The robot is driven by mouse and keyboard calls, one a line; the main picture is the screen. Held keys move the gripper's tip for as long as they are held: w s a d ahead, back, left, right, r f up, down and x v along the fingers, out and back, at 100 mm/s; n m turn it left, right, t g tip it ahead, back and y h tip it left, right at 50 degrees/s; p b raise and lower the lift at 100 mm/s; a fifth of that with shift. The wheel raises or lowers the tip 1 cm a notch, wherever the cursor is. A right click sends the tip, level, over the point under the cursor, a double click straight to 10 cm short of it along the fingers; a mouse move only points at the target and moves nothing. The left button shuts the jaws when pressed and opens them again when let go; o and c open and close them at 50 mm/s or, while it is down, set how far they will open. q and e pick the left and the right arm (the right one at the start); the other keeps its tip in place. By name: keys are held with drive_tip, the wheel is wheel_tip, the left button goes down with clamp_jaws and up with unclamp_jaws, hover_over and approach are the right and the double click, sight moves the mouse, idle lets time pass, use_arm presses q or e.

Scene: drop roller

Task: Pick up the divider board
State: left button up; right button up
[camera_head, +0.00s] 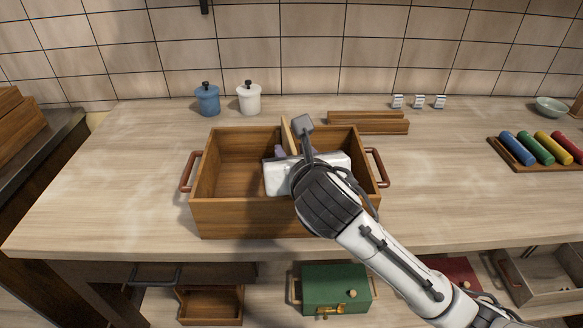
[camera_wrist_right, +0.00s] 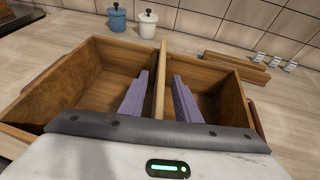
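The divider board (camera_head: 287,136) stands upright across the inside of a wooden box (camera_head: 221,219), splitting it into a left and a right compartment. In the right wrist view the board (camera_wrist_right: 162,72) is seen nearly edge-on. My right gripper (camera_wrist_right: 161,100) is over the box, with one purple finger on each side of the board. Small gaps show between fingers and board, so it is open around it. In the head view my right wrist hides the board's near part and most of the fingers. My left gripper is not in view.
The box has red-brown side handles (camera_head: 190,171). Behind it stand a blue jar (camera_head: 207,100) and a white jar (camera_head: 249,98). Wooden strips (camera_head: 368,122) lie back right. A tray (camera_head: 510,160) of coloured rollers (camera_head: 517,147) is far right. The counter left of the box is clear.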

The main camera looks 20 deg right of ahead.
drive_tip(key=shift+c, duration=0.2)
clamp_jaws()
drive_tip(key=shift+r, duration=0.15)
